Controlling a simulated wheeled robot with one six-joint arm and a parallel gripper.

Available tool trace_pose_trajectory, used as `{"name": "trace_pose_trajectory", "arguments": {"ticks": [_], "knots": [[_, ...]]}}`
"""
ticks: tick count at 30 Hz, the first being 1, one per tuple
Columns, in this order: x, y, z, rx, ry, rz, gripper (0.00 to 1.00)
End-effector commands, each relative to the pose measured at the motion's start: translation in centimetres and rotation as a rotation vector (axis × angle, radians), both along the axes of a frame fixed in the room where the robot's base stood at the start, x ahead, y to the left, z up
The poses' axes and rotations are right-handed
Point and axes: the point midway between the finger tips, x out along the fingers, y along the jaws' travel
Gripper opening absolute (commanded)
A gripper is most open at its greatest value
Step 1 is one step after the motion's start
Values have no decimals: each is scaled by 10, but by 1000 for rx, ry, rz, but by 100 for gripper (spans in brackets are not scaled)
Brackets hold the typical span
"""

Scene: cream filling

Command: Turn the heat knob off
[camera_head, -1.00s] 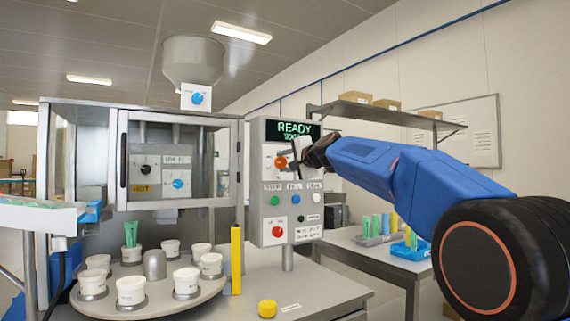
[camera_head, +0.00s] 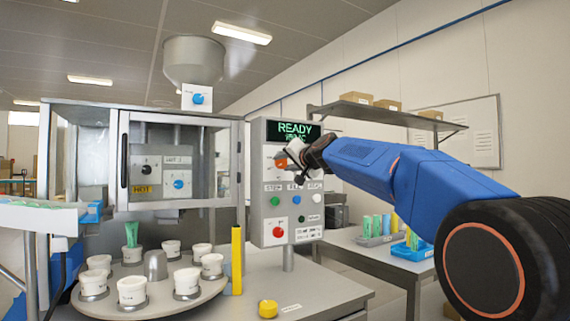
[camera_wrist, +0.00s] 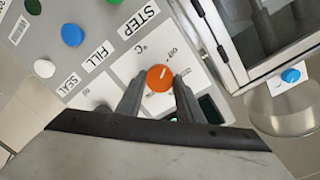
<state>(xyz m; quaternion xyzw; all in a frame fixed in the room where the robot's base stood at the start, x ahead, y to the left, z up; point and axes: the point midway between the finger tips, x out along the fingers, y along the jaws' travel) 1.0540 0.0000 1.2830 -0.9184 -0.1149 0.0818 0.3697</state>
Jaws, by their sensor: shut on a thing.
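The orange heat knob (camera_head: 281,163) is on the upper part of the grey control panel (camera_head: 258,190), under the green READY display. My gripper (camera_head: 291,158) is at the knob from the right. In the wrist view the orange knob (camera_wrist: 159,78) sits between my two fingertips (camera_wrist: 158,88), and the gripper is shut on it. A white plate around it carries "°C" and "off" marks. The white pointer line on the knob points up and slightly right, roughly toward "off". In the head view my gripper partly hides the knob's plate.
Green, blue and white buttons (camera_head: 297,199) lie just below, and a red knob (camera_head: 278,232) lower on the panel. A glass-doored cabinet (camera_head: 180,160) and a turntable of cups (camera_head: 150,300) are left. A yellow button (camera_head: 267,309) stands on the table.

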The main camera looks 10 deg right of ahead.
Motion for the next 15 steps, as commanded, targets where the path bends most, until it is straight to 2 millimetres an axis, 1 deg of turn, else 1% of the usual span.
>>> {"name": "trace_pose_trajectory", "arguments": {"ticks": [1, 12, 13, 14, 15], "knots": [[1, 1, -3, -5, 4, 2, 11], [1, 0, -3, -7, 3, 1, 11], [1, 0, -3, -7, 3, 1, 41], [1, 0, -3, -6, 3, 1, 48], [1, 0, -3, -6, 2, 1, 52]]}}
